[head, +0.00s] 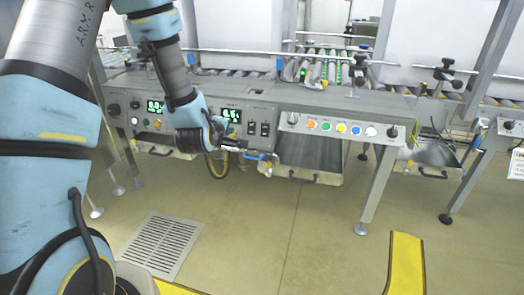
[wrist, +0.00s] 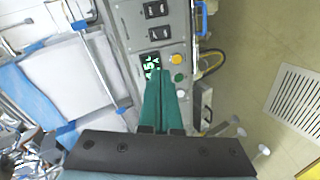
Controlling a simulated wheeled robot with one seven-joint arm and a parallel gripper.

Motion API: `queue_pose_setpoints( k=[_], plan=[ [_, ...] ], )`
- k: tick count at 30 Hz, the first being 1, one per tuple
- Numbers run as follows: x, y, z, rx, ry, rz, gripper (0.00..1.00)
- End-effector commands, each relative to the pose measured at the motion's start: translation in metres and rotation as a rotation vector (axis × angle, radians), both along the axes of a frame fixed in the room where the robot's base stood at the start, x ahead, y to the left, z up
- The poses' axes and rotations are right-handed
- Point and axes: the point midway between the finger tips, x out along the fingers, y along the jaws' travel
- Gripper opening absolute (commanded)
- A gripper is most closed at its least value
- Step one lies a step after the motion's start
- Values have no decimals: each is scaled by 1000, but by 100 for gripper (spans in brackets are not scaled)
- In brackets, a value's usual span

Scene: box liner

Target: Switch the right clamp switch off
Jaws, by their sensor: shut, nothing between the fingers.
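Two black rocker switches sit side by side on the grey control panel, a left one (head: 251,128) and a right one (head: 265,128). In the wrist view they show as an upper switch (wrist: 155,9) and a lower switch (wrist: 160,33). Their labels are too small to read, and I cannot tell their on or off positions. My gripper (wrist: 160,74) has its green fingers together and empty. The fingertips appear over the panel by the green digital display (wrist: 152,66), apart from both switches. In the head view the fingers are hard to make out behind my wrist.
A yellow button (wrist: 177,59) and a green button (wrist: 180,78) are close beside my fingertips. A row of coloured buttons (head: 327,127) is on the panel further right. A blue handle (head: 255,157) sticks out below the switches. The floor in front is open.

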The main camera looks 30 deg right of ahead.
Motion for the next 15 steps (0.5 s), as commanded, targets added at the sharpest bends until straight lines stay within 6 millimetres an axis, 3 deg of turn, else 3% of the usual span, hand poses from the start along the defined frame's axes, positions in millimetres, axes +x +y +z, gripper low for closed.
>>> queue_pose_setpoints(
  k=[1, 4, 10, 15],
  plan=[
    [-7, -18, -30, -80, 4, 4, 0],
    [-15, -41, -44, -223, 7, 16, 0],
    [-23, -60, -50, -358, 14, 25, 0],
    [-12, -70, -51, -367, 12, 27, 0]
  ],
)
